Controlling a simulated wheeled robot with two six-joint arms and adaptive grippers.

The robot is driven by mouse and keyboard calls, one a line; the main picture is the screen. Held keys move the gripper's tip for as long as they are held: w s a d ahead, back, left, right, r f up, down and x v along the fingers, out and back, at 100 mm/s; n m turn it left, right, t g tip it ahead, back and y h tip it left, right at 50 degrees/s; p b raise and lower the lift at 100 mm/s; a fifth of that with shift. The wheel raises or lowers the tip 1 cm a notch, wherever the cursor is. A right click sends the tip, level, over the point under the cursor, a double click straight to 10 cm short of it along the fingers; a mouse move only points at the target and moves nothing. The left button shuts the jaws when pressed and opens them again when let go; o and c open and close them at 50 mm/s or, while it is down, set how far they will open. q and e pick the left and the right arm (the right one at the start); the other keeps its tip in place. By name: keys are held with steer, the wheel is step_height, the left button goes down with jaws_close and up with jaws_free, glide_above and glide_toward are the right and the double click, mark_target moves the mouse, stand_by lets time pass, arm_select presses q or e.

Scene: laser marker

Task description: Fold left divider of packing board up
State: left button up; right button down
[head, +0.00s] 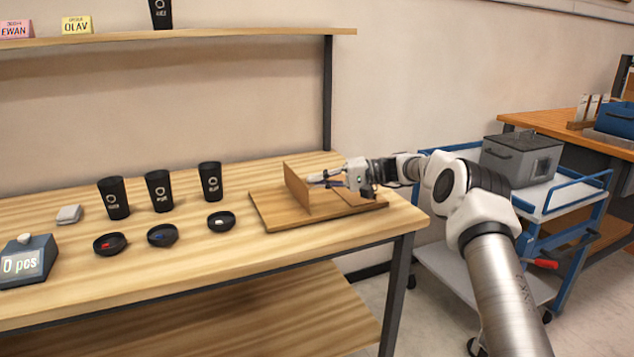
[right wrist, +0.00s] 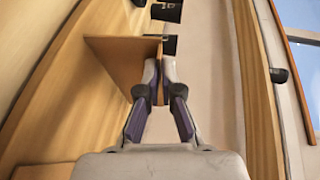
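The wooden packing board (head: 277,215) lies near the right end of the long table. Its left divider (head: 296,187) stands up from the board, close to upright. In the right wrist view the divider (right wrist: 118,62) shows as a flat brown panel reaching to my fingertips. My right gripper (head: 318,178) comes in from the right. In the right wrist view my right gripper (right wrist: 160,75) has its two fingertips close together with the divider's thin edge between them. The board's right part lies low beneath my gripper and is partly hidden. My left gripper is not in view.
Black cups (head: 210,181) and small black bowls (head: 221,221) stand left of the board. A blue scale (head: 27,262) is at the table's left. A shelf (head: 170,36) runs above. A cart (head: 535,195) with a grey box (head: 522,158) stands right.

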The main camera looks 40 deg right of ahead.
steer(key=shift+f, duration=0.2)
steer(key=c, duration=1.4)
jaws_free()
steer(key=shift+d, duration=0.1)
steer(key=shift+d+f, duration=0.1)
steer(key=shift+s+d+r, duration=0.25)
steer(key=shift+d, duration=0.05)
steer(key=v, duration=1.1)
steer(key=shift+f, duration=0.15)
steer(key=shift+s, duration=0.1)
